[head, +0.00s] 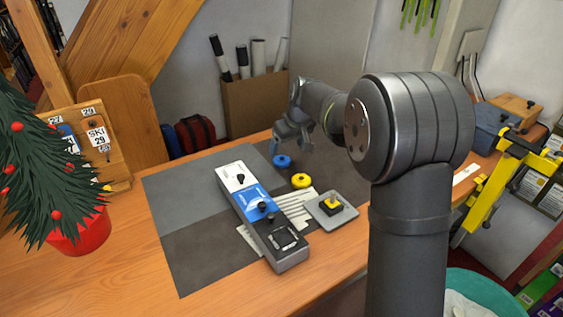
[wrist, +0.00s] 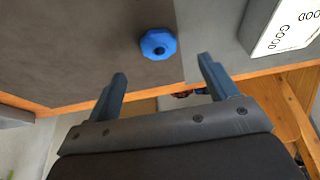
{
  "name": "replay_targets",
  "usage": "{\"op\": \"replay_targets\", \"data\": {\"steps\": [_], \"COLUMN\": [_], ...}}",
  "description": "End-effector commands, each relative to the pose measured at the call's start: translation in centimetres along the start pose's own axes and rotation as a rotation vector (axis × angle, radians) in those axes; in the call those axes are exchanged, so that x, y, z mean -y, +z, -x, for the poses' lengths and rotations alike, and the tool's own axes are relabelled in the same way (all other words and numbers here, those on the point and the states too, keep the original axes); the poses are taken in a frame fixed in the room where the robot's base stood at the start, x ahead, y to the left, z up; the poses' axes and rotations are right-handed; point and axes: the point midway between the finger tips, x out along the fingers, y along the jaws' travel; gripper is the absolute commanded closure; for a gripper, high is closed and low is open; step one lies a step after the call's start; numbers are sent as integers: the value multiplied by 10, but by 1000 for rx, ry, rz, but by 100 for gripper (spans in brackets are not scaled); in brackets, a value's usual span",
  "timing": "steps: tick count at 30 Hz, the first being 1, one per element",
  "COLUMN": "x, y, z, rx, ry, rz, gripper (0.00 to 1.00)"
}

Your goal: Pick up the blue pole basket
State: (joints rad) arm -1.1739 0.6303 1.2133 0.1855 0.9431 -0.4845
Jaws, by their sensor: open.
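The blue pole basket (head: 282,161), a small blue disc with a dark knob on top, lies on the dark grey mat behind the long block. In the wrist view the blue pole basket (wrist: 158,44) sits alone on the mat, beyond the fingertips and roughly centred between them. My gripper (head: 292,143) is open and empty, just behind and above the basket and apart from it. Both fingers of my gripper (wrist: 162,68) show in the wrist view with nothing between them.
A long block (head: 256,205) with white, blue and dark sections stands in the middle. A yellow disc (head: 301,182) lies near the basket. A grey square plate (head: 346,214) bears a yellow piece. A small Christmas tree in a red pot (head: 82,235) stands at left. The mat's left side is bare.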

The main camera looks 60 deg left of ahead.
Motion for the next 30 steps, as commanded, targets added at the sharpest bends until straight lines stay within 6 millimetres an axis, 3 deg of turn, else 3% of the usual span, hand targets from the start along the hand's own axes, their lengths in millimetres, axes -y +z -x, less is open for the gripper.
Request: {"op": "replay_targets", "data": {"steps": [3,11,18,26,30], "x": [0,-1,-2,-3,-2], "y": [0,1,3,2,2], "z": [-15,-29,-65,-71,-71], "rx": [1,0,0,-3,-2], "ry": [0,0,0,2,2], "rz": [0,-1,-2,-2,-2], "gripper": [21,21,21,21,45]}}
